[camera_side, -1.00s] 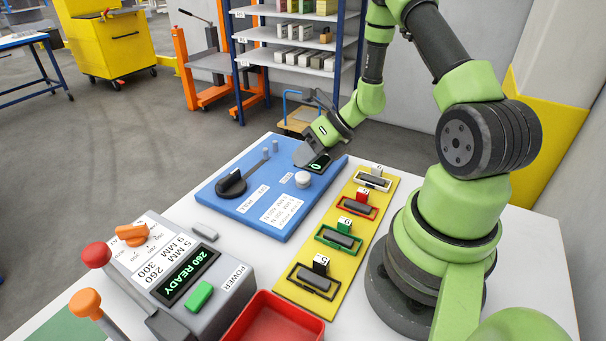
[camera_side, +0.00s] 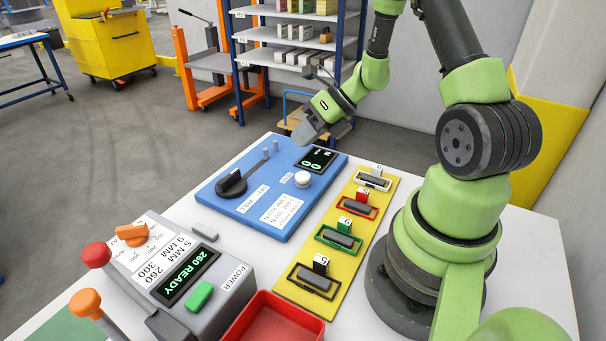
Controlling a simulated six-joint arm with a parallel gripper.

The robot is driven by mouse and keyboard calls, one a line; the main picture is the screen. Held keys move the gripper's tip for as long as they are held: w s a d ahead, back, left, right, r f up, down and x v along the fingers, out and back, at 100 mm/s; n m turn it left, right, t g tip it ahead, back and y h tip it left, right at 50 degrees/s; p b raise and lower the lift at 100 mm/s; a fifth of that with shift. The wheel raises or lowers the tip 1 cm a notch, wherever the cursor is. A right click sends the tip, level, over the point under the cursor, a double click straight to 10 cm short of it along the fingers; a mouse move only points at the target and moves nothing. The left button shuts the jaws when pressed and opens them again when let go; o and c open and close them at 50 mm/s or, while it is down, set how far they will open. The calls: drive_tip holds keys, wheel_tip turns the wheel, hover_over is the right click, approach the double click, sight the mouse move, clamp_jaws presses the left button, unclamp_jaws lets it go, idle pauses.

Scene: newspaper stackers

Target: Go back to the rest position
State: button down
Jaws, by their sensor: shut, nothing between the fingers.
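My gripper (camera_side: 308,134) is shut and empty. It hangs in the air above the far right part of the blue panel (camera_side: 222,205), tilted down to the left. The panel carries a black lever (camera_side: 232,184), a white round knob (camera_side: 302,179) and a small dark display (camera_side: 316,159) with green digits. The display is in clear view just below my gripper. My green and black arm reaches over from the right side of the table.
A yellow board (camera_side: 285,287) with several framed slots lies right of the panel. A grey control box (camera_side: 215,300) reading "260 READY" and a red tray (camera_side: 262,325) stand in front. Shelves (camera_side: 285,55) and an orange lift (camera_side: 190,85) stand behind the table.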

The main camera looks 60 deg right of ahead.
drive_tip(key=s+a+r+n+g, duration=0.1)
drive_tip(key=s+a+r+n, duration=0.2)
drive_tip(key=a+r+n, duration=0.65)
drive_tip(key=s+a+r+n+g, duration=0.2)
drive_tip(key=s+a+r+n, duration=0.3)
drive_tip(key=n, duration=0.8)
drive_tip(key=s+r+n+t+h, duration=0.2)
drive_tip(key=s+r+n, duration=0.3)
drive_tip(key=n, duration=0.6)
drive_tip(key=shift+s+a+r+t+h, duration=0.2)
drive_tip(key=shift+s+t+h, duration=0.2)
drive_tip(key=shift+h, duration=0.3)
